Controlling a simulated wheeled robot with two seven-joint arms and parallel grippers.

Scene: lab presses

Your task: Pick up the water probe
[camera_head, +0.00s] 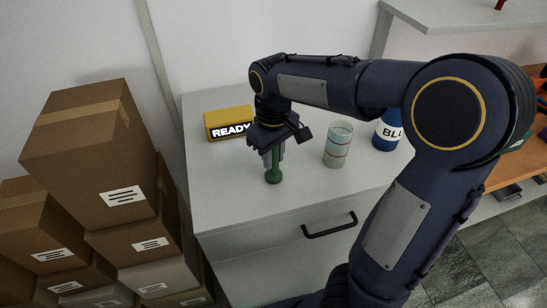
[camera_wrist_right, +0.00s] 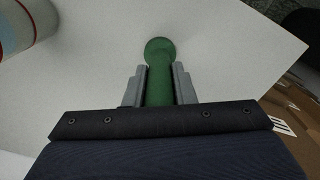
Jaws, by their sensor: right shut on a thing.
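The green probe (camera_head: 273,174) stands upright at the front left part of the white cabinet top in the head view, its upper part hidden by my right gripper. My right gripper (camera_head: 270,158) points down over it and is shut on its shaft. In the right wrist view the green probe (camera_wrist_right: 160,72) lies between the two grey fingers of the gripper (camera_wrist_right: 160,88), its rounded end beyond the fingertips. I cannot tell whether the probe's lower end touches the cabinet top. My left gripper is not in view.
A clear glass with coloured bands (camera_head: 338,145) stands close right of the probe. A blue bottle (camera_head: 387,132) is behind my arm. A yellow box reading READY (camera_head: 229,122) sits behind left. Cardboard boxes (camera_head: 98,150) are stacked left of the white cabinet top (camera_head: 222,205).

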